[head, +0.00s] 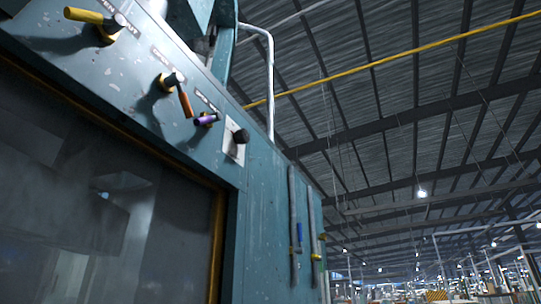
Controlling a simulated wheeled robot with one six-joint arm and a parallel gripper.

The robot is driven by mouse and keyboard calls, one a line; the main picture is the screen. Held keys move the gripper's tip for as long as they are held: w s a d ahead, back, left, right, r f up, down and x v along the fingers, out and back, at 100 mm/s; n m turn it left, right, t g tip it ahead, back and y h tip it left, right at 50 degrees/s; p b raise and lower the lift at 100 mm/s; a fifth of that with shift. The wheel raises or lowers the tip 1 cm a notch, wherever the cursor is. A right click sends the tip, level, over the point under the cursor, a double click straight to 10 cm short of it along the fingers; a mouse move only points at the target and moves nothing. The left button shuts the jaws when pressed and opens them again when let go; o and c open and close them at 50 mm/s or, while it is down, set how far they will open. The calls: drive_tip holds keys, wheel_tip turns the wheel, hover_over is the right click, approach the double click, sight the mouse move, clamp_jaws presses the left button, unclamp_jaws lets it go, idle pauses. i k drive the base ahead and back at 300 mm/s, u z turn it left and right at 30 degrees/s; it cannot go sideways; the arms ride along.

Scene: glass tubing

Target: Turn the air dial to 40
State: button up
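A blue-green machine panel at left carries a row of controls. A yellow-handled control (84,15) is at the upper left, pointing left. An orange-handled control (186,103) points down. A purple-handled control (207,119) sits to its right. A dark round knob (240,136) stands on a pale plate at the right end of the row. My gripper is not in view.
Below the controls is a dark glass window (70,200) with a yellowish frame. Two vertical pipes, one with a blue-handled valve (299,232), run along the machine's right part. A yellow pipe (400,55) crosses under the roof. The hall to the right is open.

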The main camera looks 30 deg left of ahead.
sight(241, 137)
drive_tip(key=u, duration=0.3)
drive_tip(key=i, duration=1.1)
drive_tip(key=u, duration=0.55)
